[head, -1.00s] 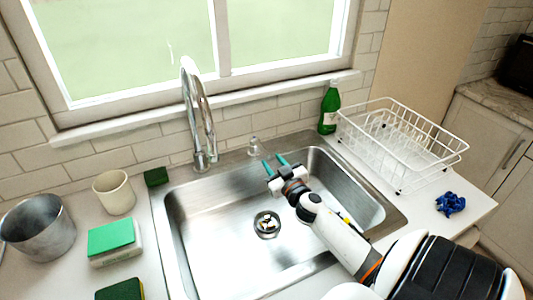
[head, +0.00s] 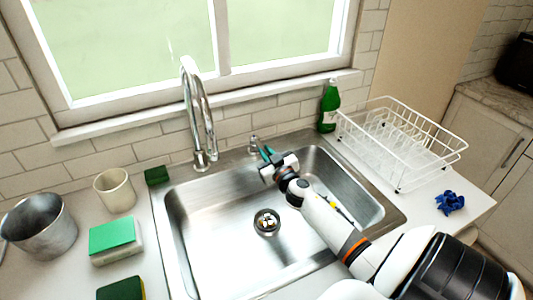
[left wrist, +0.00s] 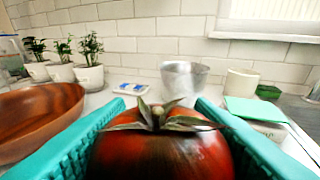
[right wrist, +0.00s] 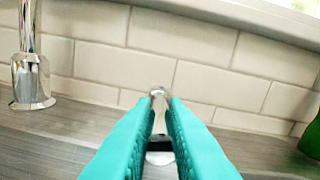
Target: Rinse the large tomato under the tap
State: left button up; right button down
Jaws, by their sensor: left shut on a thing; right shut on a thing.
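The large red tomato (left wrist: 160,150), with green leaves on top, is between the two teal fingers of my left gripper (left wrist: 160,103). The left gripper is shut on it and lies outside the head view. The chrome tap (head: 198,110) stands at the back of the steel sink (head: 215,235). My right gripper (head: 267,154) is at the sink's back edge, at the small tap handle (head: 253,142). In the right wrist view its fingers (right wrist: 160,103) are close together on the handle (right wrist: 159,92), partly hiding it.
A green bottle (head: 328,107) and a white dish rack (head: 400,150) stand right of the sink. A cup (head: 115,190), a metal pot (head: 38,228) and sponges (head: 113,234) are on the left. A wooden bowl (left wrist: 40,118) shows in the left wrist view. The basin is open.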

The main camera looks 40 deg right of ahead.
jog(key=d+n+y, duration=0.2)
jog(key=y, duration=0.1)
jog(key=shift+s+t+y, duration=0.2)
jog(key=shift+t+y, duration=0.1)
jog(key=shift+t, duration=0.1)
jog(key=c, duration=1.4)
grip_release()
jog(key=shift+c, duration=0.2)
pick_arm(q)
jog(key=shift+f, duration=0.1)
jog(key=shift+f+b, duration=0.5)
jog(key=shift+b, duration=0.15)
pick_arm(e)
jog(key=s+a, duration=0.1)
jog(key=s, duration=1.1)
jog(key=shift+a, duration=0.1)
